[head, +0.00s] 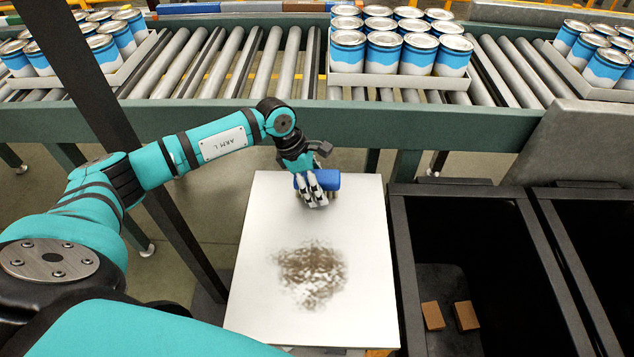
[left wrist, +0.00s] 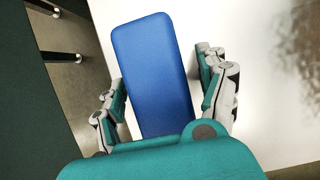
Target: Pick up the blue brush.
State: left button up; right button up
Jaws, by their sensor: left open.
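The blue brush (head: 327,180) lies on the white tabletop (head: 255,232), near its far edge. In the left wrist view its blue back (left wrist: 157,70) shows as a rounded block between my fingers. My left gripper (head: 314,196) is at the brush in the head view, with its fingers partly covering it. In the left wrist view my left gripper (left wrist: 163,92) is open, one finger on each side of the brush. I cannot tell whether the fingers touch it. The brush's underside is hidden. My right gripper is not in view.
A dark dirt patch (head: 311,275) marks the tabletop's middle. Behind runs a roller conveyor (head: 272,65) with trays of blue-and-white cans (head: 384,52). Dark open bins (head: 455,215) stand at the right, with two brown blocks (head: 432,315) in the nearer one. A dark post (head: 110,120) stands left.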

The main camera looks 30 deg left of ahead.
aim_at(318, 176)
pick_arm(q)
jog(key=shift+c, duration=0.4)
jog(key=c, duration=1.3)
jog(key=shift+o, duration=0.2)
jog(key=shift+r+p, duration=0.35)
jog(key=r+b, duration=0.1)
jog(key=r, duration=0.2)
jog(key=shift+s+r, duration=0.1)
jog(key=shift+s, duration=0.1)
jog(key=s+d+b, duration=0.1)
jog(key=s, duration=0.4)
jog(key=s+d+r+b, duration=0.1)
jog(key=s, duration=0.4)
jog(key=s+d+b, duration=0.1)
jog(key=s+d, duration=0.1)
jog(key=s, duration=0.3)
jog(key=shift+r+b, duration=0.3)
